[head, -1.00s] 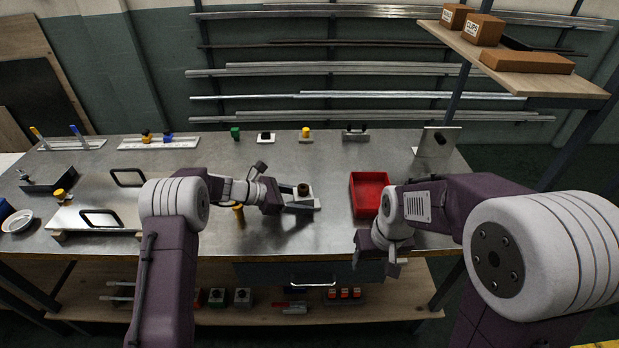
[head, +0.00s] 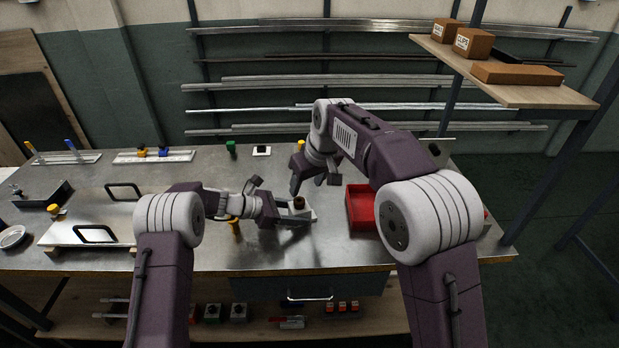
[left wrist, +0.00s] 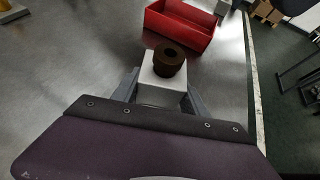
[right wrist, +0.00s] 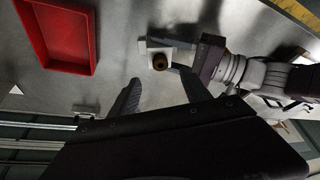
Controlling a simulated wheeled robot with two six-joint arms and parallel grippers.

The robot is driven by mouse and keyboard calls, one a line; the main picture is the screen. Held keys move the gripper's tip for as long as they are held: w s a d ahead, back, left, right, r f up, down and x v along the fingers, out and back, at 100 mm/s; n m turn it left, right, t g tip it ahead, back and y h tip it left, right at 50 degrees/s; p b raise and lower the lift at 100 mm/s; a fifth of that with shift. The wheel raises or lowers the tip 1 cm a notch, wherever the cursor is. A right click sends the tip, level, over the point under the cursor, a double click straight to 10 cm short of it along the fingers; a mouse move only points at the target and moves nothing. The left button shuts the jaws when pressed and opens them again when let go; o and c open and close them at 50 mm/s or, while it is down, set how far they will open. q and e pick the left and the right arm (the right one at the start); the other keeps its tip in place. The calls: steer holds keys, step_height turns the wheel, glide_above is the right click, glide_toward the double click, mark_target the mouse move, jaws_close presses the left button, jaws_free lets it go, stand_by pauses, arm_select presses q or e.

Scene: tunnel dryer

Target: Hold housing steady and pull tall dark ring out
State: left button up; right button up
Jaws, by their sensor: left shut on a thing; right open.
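The housing is a pale block (head: 302,212) on the metal bench, and it also shows in the left wrist view (left wrist: 149,84). The dark brown ring (left wrist: 169,58) stands up out of its top and shows in the right wrist view (right wrist: 160,62). My left gripper (head: 289,216) is shut on the housing, with one finger on each side in the left wrist view. My right gripper (head: 314,182) is open and empty, above and behind the housing. Its fingers point toward the ring in the right wrist view without touching it. How deep the ring sits is hidden.
A red bin (head: 362,211) stands just right of the housing, partly behind my right arm. An orange-yellow object (head: 234,228) stands left of the housing near my left gripper. Small fixtures line the bench's back edge. Panels with handles (head: 97,234) lie at left.

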mark_target(300, 201)
steer(key=x, duration=0.9)
jaws_close()
